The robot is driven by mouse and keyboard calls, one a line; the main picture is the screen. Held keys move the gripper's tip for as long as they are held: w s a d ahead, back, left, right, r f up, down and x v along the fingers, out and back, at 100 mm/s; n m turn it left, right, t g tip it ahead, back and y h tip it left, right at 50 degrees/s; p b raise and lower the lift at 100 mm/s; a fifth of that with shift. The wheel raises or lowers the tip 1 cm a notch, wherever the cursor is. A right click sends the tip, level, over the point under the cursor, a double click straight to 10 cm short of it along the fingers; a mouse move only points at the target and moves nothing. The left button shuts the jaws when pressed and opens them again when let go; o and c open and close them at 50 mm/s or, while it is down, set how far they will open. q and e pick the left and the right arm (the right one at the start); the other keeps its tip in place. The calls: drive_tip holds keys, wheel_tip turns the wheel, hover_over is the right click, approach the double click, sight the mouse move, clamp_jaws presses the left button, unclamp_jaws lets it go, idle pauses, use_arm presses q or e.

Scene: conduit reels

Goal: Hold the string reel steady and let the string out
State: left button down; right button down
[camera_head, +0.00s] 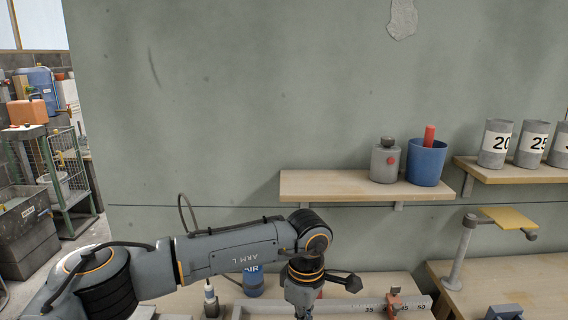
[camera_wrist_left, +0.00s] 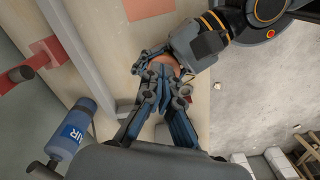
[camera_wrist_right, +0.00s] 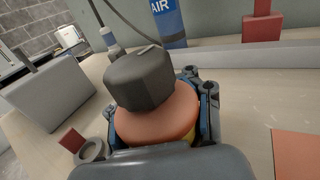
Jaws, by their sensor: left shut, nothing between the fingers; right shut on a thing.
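An orange round reel (camera_wrist_right: 157,126) sits between the fingers of my right gripper (camera_wrist_right: 160,100). It also shows in the left wrist view (camera_wrist_left: 177,70), partly hidden by fingers. A dark faceted block (camera_wrist_right: 140,78) covers the reel's far side in the right wrist view; I cannot tell whether it belongs to my left arm. My left gripper (camera_wrist_left: 156,76) is shut and empty, with its tips close to the reel; I cannot tell whether they touch it. In the head view my left gripper (camera_head: 301,292) is cut off by the bottom edge. I cannot make out any string.
A blue AIR canister (camera_head: 253,281) stands on the bench behind my left arm. A grey rail with numbers (camera_head: 350,305) runs along the bench, with a red clamp (camera_head: 393,300). A shelf (camera_head: 330,186) above holds a grey jar (camera_head: 385,163) and a blue cup (camera_head: 427,162).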

use_arm(q)
wheel_tip(320, 180, up, 2)
drive_tip(key=shift+r, duration=0.15)
drive_tip(key=shift+s, duration=0.1)
wheel_tip(320, 180, down, 6)
drive_tip(key=s+a, duration=0.1)
drive_tip(key=s, duration=0.1)
drive_tip(key=shift+s+a, duration=0.15)
drive_tip(key=shift+a, duration=0.25)
idle(0.4)
drive_tip(key=shift+w+a, duration=0.15)
drive_tip(key=shift+w, duration=0.05)
idle(0.5)
